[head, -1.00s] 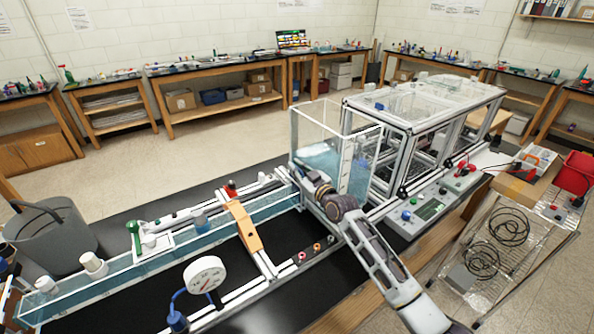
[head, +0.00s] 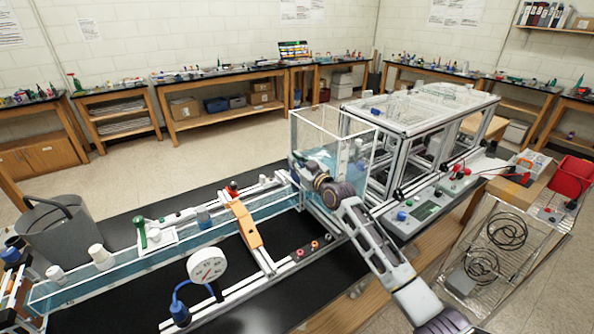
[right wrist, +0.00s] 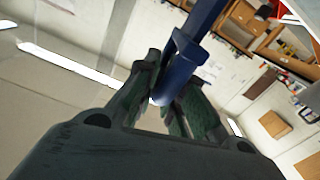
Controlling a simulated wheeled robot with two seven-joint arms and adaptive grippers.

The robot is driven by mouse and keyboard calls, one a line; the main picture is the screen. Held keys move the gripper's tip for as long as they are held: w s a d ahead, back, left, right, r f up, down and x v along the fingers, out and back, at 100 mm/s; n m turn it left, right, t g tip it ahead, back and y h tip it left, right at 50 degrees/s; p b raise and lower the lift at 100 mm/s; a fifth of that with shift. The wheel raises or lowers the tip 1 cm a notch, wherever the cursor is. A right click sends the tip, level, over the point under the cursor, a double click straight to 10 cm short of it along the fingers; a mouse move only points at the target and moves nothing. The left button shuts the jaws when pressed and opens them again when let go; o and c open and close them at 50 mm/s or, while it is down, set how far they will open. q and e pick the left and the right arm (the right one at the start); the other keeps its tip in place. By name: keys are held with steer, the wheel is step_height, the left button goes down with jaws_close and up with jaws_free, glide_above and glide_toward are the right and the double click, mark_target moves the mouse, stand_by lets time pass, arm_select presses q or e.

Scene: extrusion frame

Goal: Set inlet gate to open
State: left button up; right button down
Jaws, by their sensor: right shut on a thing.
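My right gripper (head: 301,160) is at the near left corner of the clear water tank (head: 356,148), where the long clear channel (head: 160,249) meets it. In the right wrist view the gripper (right wrist: 172,95) is shut on a blue handle (right wrist: 186,58), a thick bar with a rounded post between the fingers. I take this to be the inlet gate's handle, but the gate plate does not show there. In the head view the fingers and my wrist hide the handle and most of the gate. My left gripper is not in view.
An orange bridge piece (head: 246,226) and a white dial gauge (head: 207,265) stand along the channel. A green-handled part (head: 140,232) is further left. An aluminium frame (head: 413,129) and control panel (head: 421,211) lie right of the tank.

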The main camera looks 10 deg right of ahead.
steer(key=shift+r, duration=0.6)
steer(key=c, duration=1.6)
jaws_free()
steer(key=shift+o, duration=0.7)
steer(key=shift+s+d+r, duration=0.1)
steer(key=shift+s, duration=0.05)
steer(key=shift+d+f, duration=0.1)
steer(key=shift+f, duration=0.1)
